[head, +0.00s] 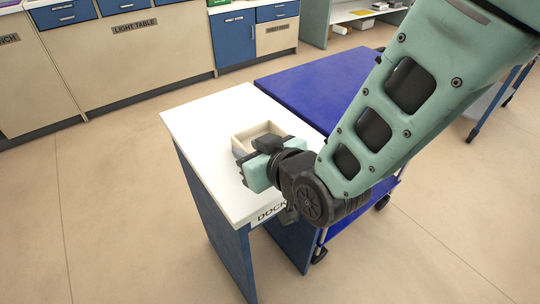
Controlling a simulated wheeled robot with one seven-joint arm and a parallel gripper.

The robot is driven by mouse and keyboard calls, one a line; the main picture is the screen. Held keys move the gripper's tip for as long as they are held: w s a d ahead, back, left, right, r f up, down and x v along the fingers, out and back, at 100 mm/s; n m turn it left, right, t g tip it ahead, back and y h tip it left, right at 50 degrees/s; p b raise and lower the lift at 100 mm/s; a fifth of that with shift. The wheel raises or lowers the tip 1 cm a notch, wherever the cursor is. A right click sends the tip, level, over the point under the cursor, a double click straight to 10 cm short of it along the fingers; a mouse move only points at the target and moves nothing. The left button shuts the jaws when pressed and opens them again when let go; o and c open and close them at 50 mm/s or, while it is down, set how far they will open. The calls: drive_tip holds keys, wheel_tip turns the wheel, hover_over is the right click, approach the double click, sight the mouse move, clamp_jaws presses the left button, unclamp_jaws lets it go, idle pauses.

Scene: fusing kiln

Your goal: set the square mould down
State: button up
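The square mould (239,130) is a cream, open-topped square form with raised walls. It is at the white top of the dock table (205,130), seen just beyond my gripper. My gripper (254,158) is over the tabletop at the mould's near side, and overlaps its near wall in the picture. The fingertips are mostly hidden by the gripper's own body, so I cannot see whether they are closed on the wall. I also cannot tell whether the mould rests fully on the tabletop or is slightly above it.
A blue-topped cart (320,85) stands against the dock table's right side, partly behind my arm. The tabletop left of the mould is bare. Open floor lies at left and front.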

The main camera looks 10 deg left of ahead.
drive_tip(key=v, duration=0.8)
drive_tip(key=shift+s+d+r+p, duration=0.1)
drive_tip(key=shift+s+d+p, duration=0.2)
drive_tip(key=shift+d, duration=0.1)
drive_tip(key=s+d+m+g+h, duration=0.1)
drive_tip(key=s+d+g+h, duration=0.3)
drive_tip(key=d, duration=0.6)
drive_tip(key=s+d+r+m+g+h, duration=0.1)
drive_tip(key=s+d+g+h, duration=0.3)
drive_tip(key=d, duration=0.7)
drive_tip(key=shift+s+g+h, duration=0.3)
drive_tip(key=shift+s+h, duration=0.5)
drive_tip(key=shift+s, duration=0.35)
drive_tip(key=shift+d, duration=0.1)
